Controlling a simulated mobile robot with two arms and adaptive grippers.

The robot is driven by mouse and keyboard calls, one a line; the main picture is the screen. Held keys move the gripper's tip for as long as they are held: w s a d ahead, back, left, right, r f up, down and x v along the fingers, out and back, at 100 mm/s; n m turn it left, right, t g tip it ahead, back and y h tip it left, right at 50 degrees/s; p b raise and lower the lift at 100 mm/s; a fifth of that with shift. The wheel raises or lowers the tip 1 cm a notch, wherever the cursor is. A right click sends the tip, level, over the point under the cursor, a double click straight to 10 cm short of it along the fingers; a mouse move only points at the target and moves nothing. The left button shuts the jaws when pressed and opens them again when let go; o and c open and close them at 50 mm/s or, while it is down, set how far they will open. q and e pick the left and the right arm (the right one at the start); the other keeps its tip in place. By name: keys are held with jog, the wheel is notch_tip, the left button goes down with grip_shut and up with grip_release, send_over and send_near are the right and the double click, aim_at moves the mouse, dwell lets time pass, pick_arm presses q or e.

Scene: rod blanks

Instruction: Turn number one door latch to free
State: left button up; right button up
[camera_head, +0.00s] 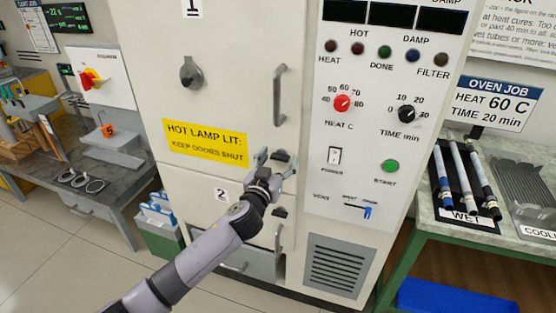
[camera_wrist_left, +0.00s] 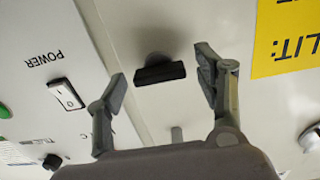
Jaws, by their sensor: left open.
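The number one door (camera_head: 235,50) is the upper cream door of the oven cabinet and looks closed. Its latch (camera_head: 281,155) is a small black bar at the door's lower right, lying about level. In the left wrist view the latch (camera_wrist_left: 160,73) shows as a black bar on a round grey base. My left gripper (camera_head: 277,160) is open in front of it. In the wrist view the fingers (camera_wrist_left: 160,80) stand on either side of the latch, apart from it. Whether the fingertips reach its depth is unclear. My right gripper is not in view.
A grey vertical handle (camera_head: 279,95) is above the latch. A second black latch (camera_head: 280,212) is below, by the number two door. The control panel (camera_head: 375,130) with power switch (camera_head: 334,155) is to the right. A yellow sign (camera_head: 205,142) is left.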

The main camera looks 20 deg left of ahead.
pick_arm(q)
jog(key=shift+c, duration=0.5)
jog(key=c, duration=1.1)
jog(key=shift+o, duration=0.2)
jog(key=shift+m, duration=0.3)
jog(key=m+p, duration=0.1)
jog(key=m, duration=0.2)
jog(key=shift+m, duration=0.3)
jog(key=m+p, duration=0.1)
jog(key=m, duration=0.3)
jog(key=shift+d+m, duration=0.1)
jog(key=shift+m, duration=0.2)
jog(key=m+p, duration=0.1)
jog(key=m, duration=0.4)
jog(key=shift+f+m+p, duration=0.1)
jog(key=shift+m+p, duration=0.45)
jog(key=shift+m, duration=1.45)
